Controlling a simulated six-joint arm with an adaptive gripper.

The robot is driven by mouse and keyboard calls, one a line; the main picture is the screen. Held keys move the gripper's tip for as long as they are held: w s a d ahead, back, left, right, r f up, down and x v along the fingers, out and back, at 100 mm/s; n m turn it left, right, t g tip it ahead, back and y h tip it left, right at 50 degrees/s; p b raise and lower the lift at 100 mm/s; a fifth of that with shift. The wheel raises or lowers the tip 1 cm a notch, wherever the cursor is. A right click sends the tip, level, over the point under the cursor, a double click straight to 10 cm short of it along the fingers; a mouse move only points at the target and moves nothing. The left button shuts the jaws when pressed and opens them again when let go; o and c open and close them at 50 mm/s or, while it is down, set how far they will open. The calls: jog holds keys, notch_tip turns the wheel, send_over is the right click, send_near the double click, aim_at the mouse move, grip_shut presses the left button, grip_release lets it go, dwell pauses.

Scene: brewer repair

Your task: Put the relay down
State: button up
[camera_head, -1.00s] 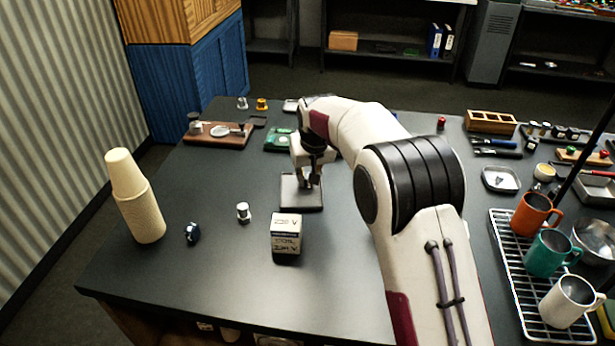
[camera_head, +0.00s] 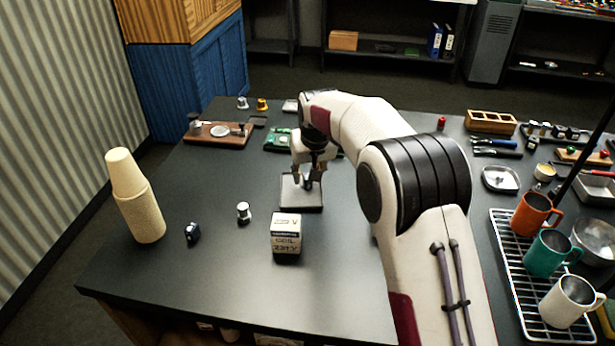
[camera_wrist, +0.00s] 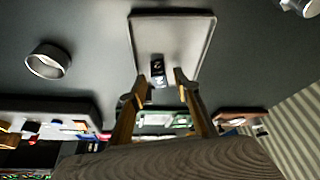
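In the wrist view my gripper (camera_wrist: 161,88) is open, with a gap between each fingertip and the relay.
A coil box (camera_head: 286,236) stands in front of the tray, and a small metal cylinder (camera_head: 243,212) is to its left. A dark blue part (camera_head: 192,232) and stacked cups (camera_head: 138,195) stand farther left. A mug rack (camera_head: 512,275) is at the right. The front left table is clear.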

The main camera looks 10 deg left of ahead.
jog(key=v, duration=1)
jog(key=shift+s+r, duration=0.2)
jog(key=shift+r, duration=0.05)
dwell(0.5)
jog(key=s+d+r+m, duration=0.1)
jog(key=s+d+r, duration=0.3)
jog(key=s+d, duration=0.2)
jog(key=s+d+r+t, duration=0.1)
jog(key=s+d+r, duration=0.2)
jog(key=s+d, duration=0.4)
jog(key=s+d+r+m, duration=0.1)
jog(key=s+d+r, duration=0.3)
jog(key=s+d, duration=0.2)
jog(key=s+d+f, duration=0.2)
jog(key=s+d, duration=0.1)
jog(key=s, duration=0.4)
jog(key=s+d+f+m+h, duration=0.1)
jog(key=s+d+f, duration=0.1)
jog(key=s, duration=0.5)
jog(key=s+d+f+m, duration=0.1)
jog(key=s+d+f, duration=0.2)
jog(key=s, duration=0.4)
jog(key=shift+s+d+t+h, duration=0.3)
jog(key=shift+s+d+h, duration=0.1)
